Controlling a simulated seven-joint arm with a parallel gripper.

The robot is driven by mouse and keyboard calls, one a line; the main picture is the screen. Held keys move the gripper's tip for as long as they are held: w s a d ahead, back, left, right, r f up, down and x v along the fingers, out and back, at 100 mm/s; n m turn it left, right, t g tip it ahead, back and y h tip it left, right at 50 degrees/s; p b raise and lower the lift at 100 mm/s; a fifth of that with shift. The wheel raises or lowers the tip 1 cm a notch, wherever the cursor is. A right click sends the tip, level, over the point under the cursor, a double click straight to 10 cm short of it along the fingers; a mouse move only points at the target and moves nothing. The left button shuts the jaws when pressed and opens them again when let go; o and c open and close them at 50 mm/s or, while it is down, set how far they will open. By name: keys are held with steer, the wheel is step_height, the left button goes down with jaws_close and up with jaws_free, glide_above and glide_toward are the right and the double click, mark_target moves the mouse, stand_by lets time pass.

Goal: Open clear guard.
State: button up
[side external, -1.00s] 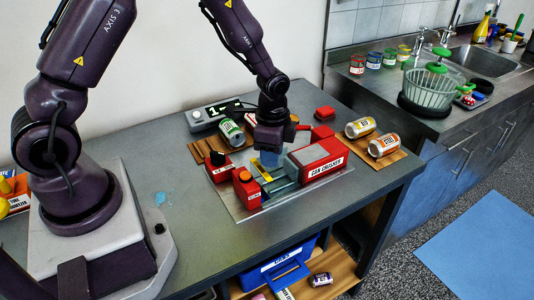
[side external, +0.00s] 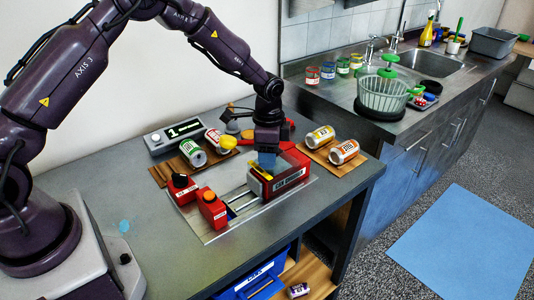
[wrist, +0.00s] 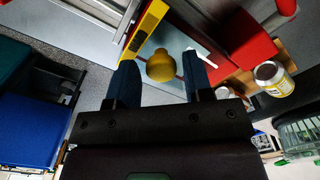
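The red can crusher (side external: 290,181) sits on a metal plate on the bench. Its rails (side external: 238,201) lie bare to the left of the red housing. A yellow strip (side external: 257,171), seemingly the clear guard's edge, is at the housing's left end. The strip also shows in the wrist view (wrist: 146,28). The clear panel itself is hard to make out. My gripper (side external: 267,160) is low over the housing, beside the strip. In the wrist view my gripper (wrist: 160,80) has its fingers apart, with a yellow knob (wrist: 160,65) showing between them; contact cannot be told.
Red button boxes (side external: 211,208) stand left of the rails. Cans (side external: 344,151) lie on a wooden board at right, and more cans (side external: 193,153) behind at left. A grey display box (side external: 173,137) stands at the back. The front left bench is clear.

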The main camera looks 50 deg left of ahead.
steer(key=shift+o, duration=0.5)
step_height(320, 180, up, 13)
stand_by(0.5)
